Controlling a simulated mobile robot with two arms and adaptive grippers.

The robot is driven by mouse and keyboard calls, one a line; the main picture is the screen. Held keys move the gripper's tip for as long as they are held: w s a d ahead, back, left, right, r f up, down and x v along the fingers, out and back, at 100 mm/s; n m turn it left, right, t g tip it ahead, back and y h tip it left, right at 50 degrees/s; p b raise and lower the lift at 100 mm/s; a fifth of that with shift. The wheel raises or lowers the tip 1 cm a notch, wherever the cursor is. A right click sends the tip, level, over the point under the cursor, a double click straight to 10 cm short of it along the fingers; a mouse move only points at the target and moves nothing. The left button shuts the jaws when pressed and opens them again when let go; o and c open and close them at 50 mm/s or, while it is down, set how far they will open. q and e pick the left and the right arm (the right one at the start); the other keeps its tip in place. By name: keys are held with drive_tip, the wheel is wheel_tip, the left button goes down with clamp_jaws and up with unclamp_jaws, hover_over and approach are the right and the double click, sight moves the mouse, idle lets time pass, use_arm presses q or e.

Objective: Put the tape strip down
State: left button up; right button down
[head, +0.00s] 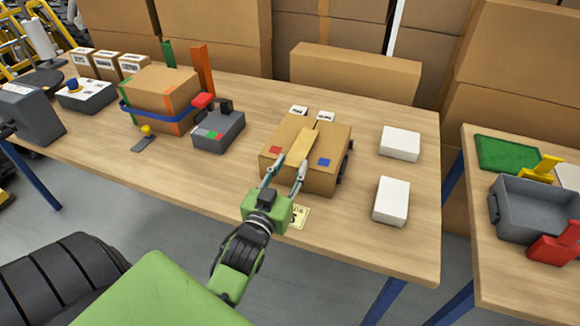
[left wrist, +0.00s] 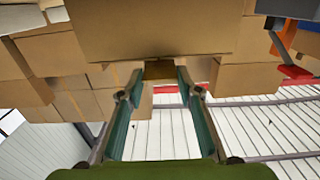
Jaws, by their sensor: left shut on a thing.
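A tan tape strip (head: 304,141) lies along the top of the cardboard box (head: 333,150) in the middle of the table, over or just above its seam. My left gripper (head: 287,164) is shut on the near end of the strip, at the box's front edge. In the left wrist view, a small brown piece (left wrist: 158,70) shows between the fingertips. Whether the strip touches the box cannot be told. The box has a red patch (head: 275,150) and a blue patch (head: 324,162). My right gripper is not in view.
Two white boxes (head: 400,143) (head: 391,200) lie to the right. A strapped box (head: 160,95) and a grey device (head: 218,130) stand to the left. A yellow label (head: 298,216) lies at the front edge. A second table holds a grey bin (head: 535,212).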

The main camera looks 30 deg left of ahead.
use_arm(q)
drive_tip(key=shift+f, duration=0.3)
drive_tip(key=o, duration=0.6)
drive_tip(key=shift+o, duration=0.5)
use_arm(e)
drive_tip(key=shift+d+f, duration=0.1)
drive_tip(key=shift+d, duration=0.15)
use_arm(q)
drive_tip(key=shift+r, duration=0.1)
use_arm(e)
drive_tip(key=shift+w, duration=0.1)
